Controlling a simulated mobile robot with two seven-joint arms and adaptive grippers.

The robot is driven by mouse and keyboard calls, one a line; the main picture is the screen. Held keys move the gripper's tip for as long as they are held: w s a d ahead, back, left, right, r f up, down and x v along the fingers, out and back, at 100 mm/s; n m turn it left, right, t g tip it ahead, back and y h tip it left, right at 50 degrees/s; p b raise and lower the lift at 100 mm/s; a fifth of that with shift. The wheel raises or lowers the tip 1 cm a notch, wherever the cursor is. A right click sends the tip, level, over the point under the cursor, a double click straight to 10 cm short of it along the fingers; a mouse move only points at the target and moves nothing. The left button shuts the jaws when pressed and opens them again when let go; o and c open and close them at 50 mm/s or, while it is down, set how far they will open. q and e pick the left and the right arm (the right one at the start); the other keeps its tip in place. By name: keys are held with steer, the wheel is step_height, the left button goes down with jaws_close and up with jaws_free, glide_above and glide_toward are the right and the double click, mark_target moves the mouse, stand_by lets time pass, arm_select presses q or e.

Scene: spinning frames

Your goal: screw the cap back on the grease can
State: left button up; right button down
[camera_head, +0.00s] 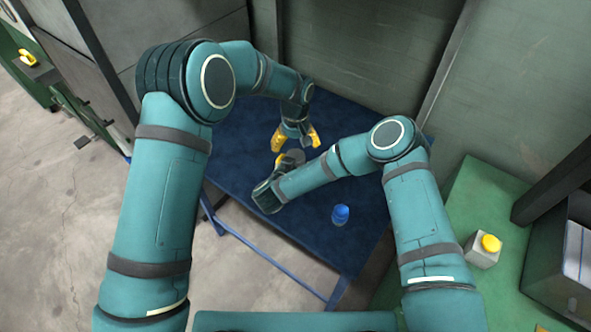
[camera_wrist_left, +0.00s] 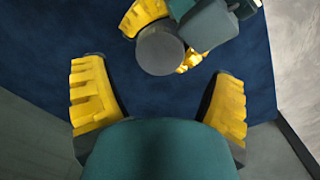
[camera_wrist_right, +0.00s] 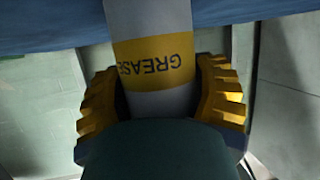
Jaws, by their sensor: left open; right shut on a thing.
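The grease can (camera_wrist_right: 155,20) is a grey cylinder with a yellow band reading GREASE, upside down in the right wrist view. My right gripper (camera_wrist_right: 160,75) is shut around it. In the left wrist view, a round dark grey end of the can (camera_wrist_left: 159,50) faces my left gripper (camera_wrist_left: 160,78), whose fingers are spread and empty. In the head view, my left gripper (camera_head: 296,142) is just beyond my right gripper (camera_head: 288,160), and my arm partly hides the can. A small blue cylindrical thing (camera_head: 341,215) stands on the table; I cannot tell if it is the cap.
The dark blue table (camera_head: 240,125) is mostly clear around the grippers. A green bench (camera_head: 480,205) at the right bears a grey box with a yellow button (camera_head: 490,243). Green wall panels (camera_head: 350,50) stand behind the table.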

mark_target(295, 155)
arm_select(q)
steer(key=shift+f, duration=2.1)
steer(key=c, duration=1.3)
steer(key=m, duration=0.4)
steer(key=shift+m, duration=0.3)
steer(key=m, duration=0.3)
steer(key=o, duration=1.3)
